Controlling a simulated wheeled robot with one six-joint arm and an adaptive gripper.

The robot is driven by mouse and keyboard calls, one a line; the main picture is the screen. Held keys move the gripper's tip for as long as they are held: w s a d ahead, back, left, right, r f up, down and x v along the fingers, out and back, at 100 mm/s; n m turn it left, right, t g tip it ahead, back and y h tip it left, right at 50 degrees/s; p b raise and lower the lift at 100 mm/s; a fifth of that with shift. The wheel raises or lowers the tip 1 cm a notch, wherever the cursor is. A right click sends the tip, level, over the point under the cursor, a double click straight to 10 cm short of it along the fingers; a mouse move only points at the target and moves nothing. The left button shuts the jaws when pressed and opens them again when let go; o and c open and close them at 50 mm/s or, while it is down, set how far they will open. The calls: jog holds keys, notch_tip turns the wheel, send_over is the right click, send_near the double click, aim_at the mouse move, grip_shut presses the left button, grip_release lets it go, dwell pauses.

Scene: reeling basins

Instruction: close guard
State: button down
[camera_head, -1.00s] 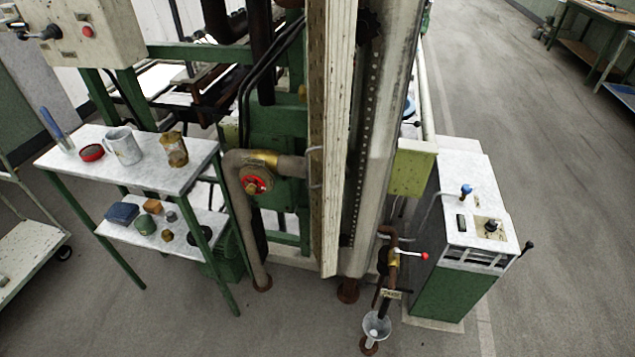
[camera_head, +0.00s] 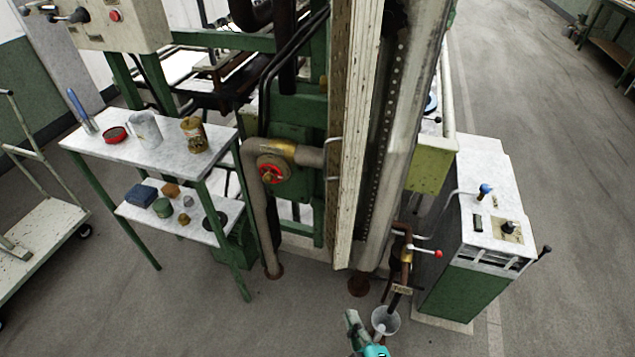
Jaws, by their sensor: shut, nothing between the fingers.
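A tall pale board (camera_head: 355,150) stands upright at the front of the green machine, beside a grey metal channel (camera_head: 395,150) with a row of holes. It may be the guard, but I cannot tell for sure. No handle shows clearly on it, though a thin pale loop (camera_head: 333,143) sits at its left edge. My gripper (camera_head: 352,320) shows only in part at the bottom edge, near the floor funnel and well below the board. It is shut, touches neither board nor channel, and holds nothing that I can see.
A red-handwheel valve (camera_head: 271,171) is on the machine. A funnel (camera_head: 385,320) and a green-white cabinet (camera_head: 480,230) stand right. The right floor is open.

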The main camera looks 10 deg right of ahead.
aim_at(336, 164)
jog(key=w+a+r+n+t+h, duration=0.1)
jog(key=w+a+r+n+h, duration=0.2)
jog(key=w+r, duration=0.65)
jog(key=w+a+r+n+t+h, duration=0.15)
jog(key=w+a+r, duration=0.35)
jog(key=w, duration=0.7)
jog(key=w+d+r, duration=0.1)
jog(key=w+d, duration=0.5)
jog(key=w, duration=0.1)
jog(key=shift+w+d+m, duration=0.25)
jog(key=shift+d+m, duration=0.1)
jog(key=shift+d, duration=0.05)
jog(key=shift+h, duration=0.25)
